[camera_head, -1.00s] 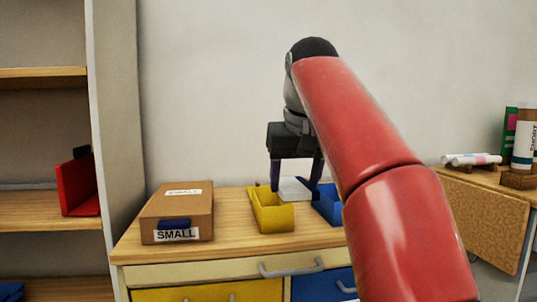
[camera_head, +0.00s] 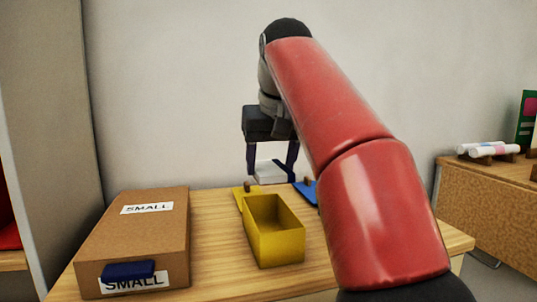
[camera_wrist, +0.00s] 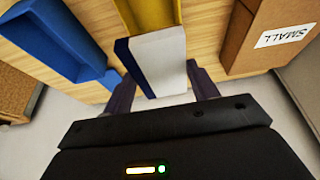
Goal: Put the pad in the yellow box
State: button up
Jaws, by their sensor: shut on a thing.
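The pad (camera_head: 272,172) is a small white block with a dark blue edge. My gripper (camera_head: 272,163) is shut on it, with a finger at each side, and holds it in the air near the wall. In the wrist view the pad (camera_wrist: 159,64) sits between the fingers of my gripper (camera_wrist: 161,88). The open yellow box (camera_head: 278,249) stands on the wooden table, below and in front of the pad in the head view. Its visible inside looks empty. In the wrist view the yellow box (camera_wrist: 150,14) is partly cut off and lies beyond the pad.
A cardboard box labelled SMALL (camera_head: 140,235) stands left of the yellow box, with a dark blue item (camera_head: 129,271) at its front. A blue container (camera_wrist: 62,38) is on the yellow box's other side. Bare wood (camera_head: 213,245) lies between the cardboard and yellow boxes.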

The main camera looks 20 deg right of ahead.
aim_at(273, 171)
notch_tip(273, 171, down, 6)
jog(key=b, duration=0.3)
jog(key=shift+b, duration=0.35)
jog(key=shift+s, duration=0.25)
dwell(0.4)
jog(key=shift+f, duration=0.3)
dwell(0.5)
jog(key=o, duration=1.4)
jog(key=shift+o, duration=0.2)
jog(key=shift+r+p, duration=1.4)
jog(key=shift+p, duration=0.15)
jog(key=shift+r+p, duration=0.3)
jog(key=shift+r, duration=1.8)
